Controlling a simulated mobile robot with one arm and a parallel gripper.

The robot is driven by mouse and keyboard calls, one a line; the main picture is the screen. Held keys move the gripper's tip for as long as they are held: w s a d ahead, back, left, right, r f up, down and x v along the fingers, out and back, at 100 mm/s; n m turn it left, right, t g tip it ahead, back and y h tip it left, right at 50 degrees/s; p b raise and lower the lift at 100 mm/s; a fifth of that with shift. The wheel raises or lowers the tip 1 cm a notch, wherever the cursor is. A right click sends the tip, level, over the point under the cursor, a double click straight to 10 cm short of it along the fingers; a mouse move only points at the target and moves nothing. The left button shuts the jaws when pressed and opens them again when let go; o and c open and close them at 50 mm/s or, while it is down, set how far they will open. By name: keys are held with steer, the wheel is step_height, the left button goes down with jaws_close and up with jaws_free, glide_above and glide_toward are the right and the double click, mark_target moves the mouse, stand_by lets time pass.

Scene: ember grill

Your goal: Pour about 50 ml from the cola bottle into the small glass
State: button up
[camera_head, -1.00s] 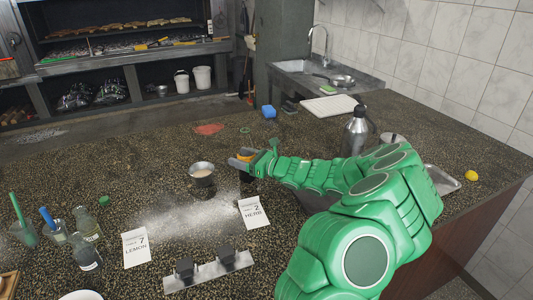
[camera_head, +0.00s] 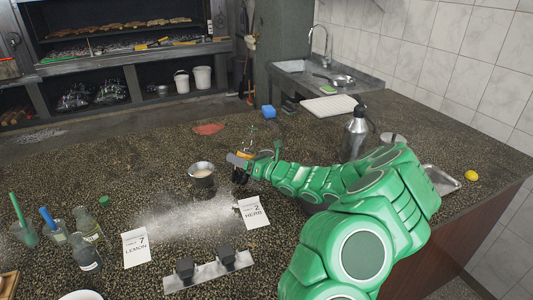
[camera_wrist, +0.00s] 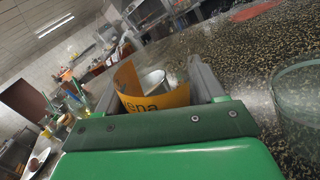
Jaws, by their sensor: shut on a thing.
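My gripper (camera_head: 238,164) is over the counter, beside a metal cup (camera_head: 202,172). It is shut on a bottle with a yellow-orange label (camera_head: 246,150), which I take to be the cola bottle. A clear glass (camera_wrist: 298,95) stands close on the right of the wrist view, apart from the fingers. I cannot pick it out surely in the head view.
Order cards (camera_head: 136,247) and a white powder patch (camera_head: 180,216) lie in front. Several bottles and glasses (camera_head: 87,225) stand at the left. The counter behind my gripper is mostly clear.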

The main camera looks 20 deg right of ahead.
steer(key=shift+m, duration=0.8)
steer(key=shift+r+m+t, duration=0.3)
steer(key=shift+r+m, duration=0.25)
steer(key=shift+m, duration=0.15)
steer(key=shift+s+a+f+m+t, duration=0.1)
steer(key=shift+a+m+t, duration=0.1)
steer(key=shift+m, duration=0.35)
steer(key=shift+s+a+f+m+t, duration=0.1)
steer(key=shift+a+m+t, duration=0.1)
steer(key=shift+m, duration=0.35)
steer(key=shift+s+a+r+m+t+h, duration=0.1)
steer(key=shift+a+r+m+t+h, duration=0.15)
steer(key=shift+m, duration=0.3)
steer(key=shift+s+a+r+m+t+h, duration=0.15)
steer(key=shift+r+m, duration=0.15)
steer(key=shift+m, duration=0.25)
steer(key=shift+s+a+f+m, duration=0.1)
steer(key=shift+a+f+m, duration=0.15)
steer(key=shift+m, duration=0.3)
steer(key=shift+a+f+m, duration=0.1)
steer(key=shift+f+m, duration=0.1)
steer(key=shift+m, duration=0.35)
steer(key=shift+a+r+m+t+h, duration=0.2)
steer(key=shift+r+m+t+h, duration=0.25)
steer(key=shift+m, duration=0.55)
steer(key=shift+d+r+m+t+h, duration=0.2)
steer(key=shift+d+m+t+h, duration=0.05)
steer(key=shift+m, duration=0.65)
